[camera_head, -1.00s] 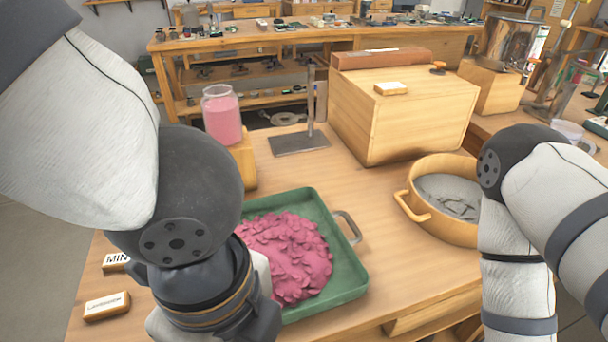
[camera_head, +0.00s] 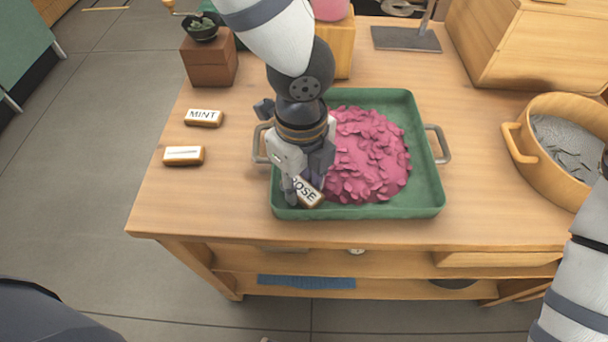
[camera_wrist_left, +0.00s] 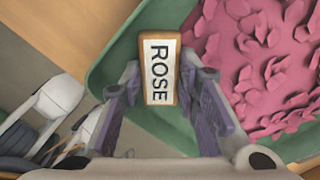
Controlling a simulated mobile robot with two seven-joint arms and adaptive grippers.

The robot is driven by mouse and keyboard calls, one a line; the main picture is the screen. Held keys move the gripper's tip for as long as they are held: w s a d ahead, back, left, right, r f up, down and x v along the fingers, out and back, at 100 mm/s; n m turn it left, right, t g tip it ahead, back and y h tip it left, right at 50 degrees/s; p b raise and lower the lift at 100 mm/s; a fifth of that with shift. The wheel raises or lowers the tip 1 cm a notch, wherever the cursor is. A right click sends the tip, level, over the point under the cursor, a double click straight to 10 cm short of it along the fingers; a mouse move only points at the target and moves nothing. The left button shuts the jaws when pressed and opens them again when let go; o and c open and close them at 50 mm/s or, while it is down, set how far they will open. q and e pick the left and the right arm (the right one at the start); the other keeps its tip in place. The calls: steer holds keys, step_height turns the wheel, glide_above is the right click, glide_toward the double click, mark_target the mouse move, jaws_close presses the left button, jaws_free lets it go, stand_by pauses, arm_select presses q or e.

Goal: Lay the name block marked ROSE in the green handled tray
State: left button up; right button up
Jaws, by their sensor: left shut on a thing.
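The ROSE name block (camera_head: 308,193), wooden with a white label, is between the fingers of my left gripper (camera_head: 305,186) at the front left corner of the green handled tray (camera_head: 427,190). In the left wrist view the block (camera_wrist_left: 159,72) reads ROSE and is held between both fingers of the gripper (camera_wrist_left: 160,80), over the bare tray floor (camera_wrist_left: 155,25). I cannot tell whether the block touches the tray floor. Pink petals (camera_head: 369,155) heap in the tray's middle and right. My right gripper is out of view.
The MINT block (camera_head: 203,118) and another labelled block (camera_head: 183,155) lie left on the table. A wooden tub (camera_head: 520,155) with grey contents stands right. The table's front edge is near the tray.

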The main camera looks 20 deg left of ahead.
mark_target(302, 188)
arm_select(q)
steer(key=shift+r, duration=0.15)
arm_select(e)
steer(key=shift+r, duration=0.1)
arm_select(q)
steer(key=o, duration=0.9)
steer(key=shift+o, duration=0.2)
step_height(302, 188, up, 12)
steer(key=p, duration=0.1)
steer(key=shift+p, duration=0.3)
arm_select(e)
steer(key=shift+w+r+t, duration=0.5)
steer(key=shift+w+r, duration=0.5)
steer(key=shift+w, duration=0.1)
